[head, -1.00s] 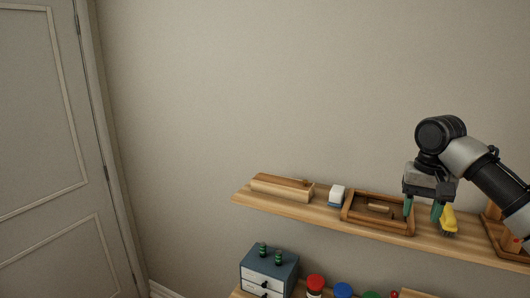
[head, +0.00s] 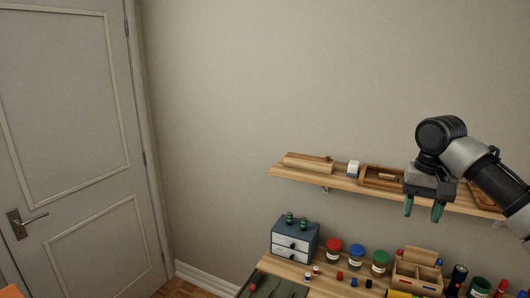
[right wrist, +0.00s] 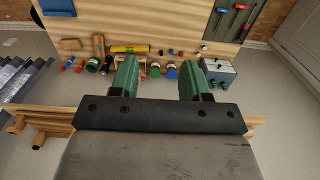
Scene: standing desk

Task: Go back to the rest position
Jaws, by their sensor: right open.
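My right gripper (head: 424,208) is open, with its two green fingers pointing down and nothing between them. In the head view it hangs in front of the wall shelf (head: 343,182), toward the shelf's right part. It also shows in the right wrist view (right wrist: 158,82), its fingers apart above the desk (right wrist: 215,18). My left gripper is in neither view.
Below, the desk carries a small drawer unit (head: 294,240) and several lidded jars, one with a red lid (head: 333,246). A door (head: 70,150) stands at left.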

